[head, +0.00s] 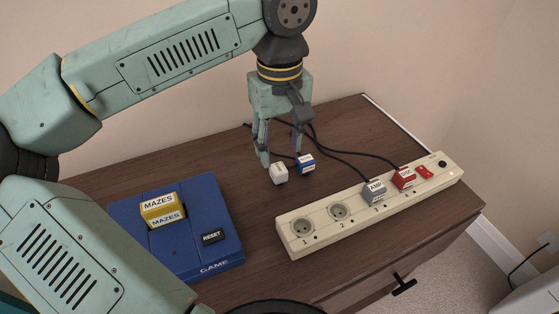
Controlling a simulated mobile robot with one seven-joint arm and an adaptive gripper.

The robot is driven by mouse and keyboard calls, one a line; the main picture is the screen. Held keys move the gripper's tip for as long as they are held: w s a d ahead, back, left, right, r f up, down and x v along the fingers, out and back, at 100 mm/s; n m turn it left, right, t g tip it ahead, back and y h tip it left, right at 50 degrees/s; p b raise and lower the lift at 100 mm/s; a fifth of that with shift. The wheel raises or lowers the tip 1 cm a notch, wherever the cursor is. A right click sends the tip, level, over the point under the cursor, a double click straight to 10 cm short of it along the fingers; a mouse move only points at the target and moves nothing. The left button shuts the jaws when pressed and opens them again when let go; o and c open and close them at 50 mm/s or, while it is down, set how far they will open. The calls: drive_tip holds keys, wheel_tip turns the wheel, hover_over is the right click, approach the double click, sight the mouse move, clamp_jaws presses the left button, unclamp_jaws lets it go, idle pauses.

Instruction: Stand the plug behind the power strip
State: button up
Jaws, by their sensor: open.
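The cream power strip (355,212) lies diagonally across the right part of the cabinet top. A grey plug (375,190) marked AMP and a red plug (404,178) sit in it; sockets 1 and 2 are empty. Behind the strip are a white plug (279,174) and a blue-and-white plug (306,164), close together on the wood. My gripper (282,156) points down just behind and above these two plugs, open. One fingertip is close to the white plug and the other close to the blue one; I cannot tell whether they touch.
A blue game console (187,245) with a yellow MAZES cartridge (162,209) stands at the left on the wooden cabinet (262,215). Black cables (345,158) run behind the strip to the plugs. The wall is close behind. Bare wood lies between console and strip.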

sight(280, 170)
wheel_tip(280, 170, up, 6)
drive_tip(key=shift+f, duration=0.15)
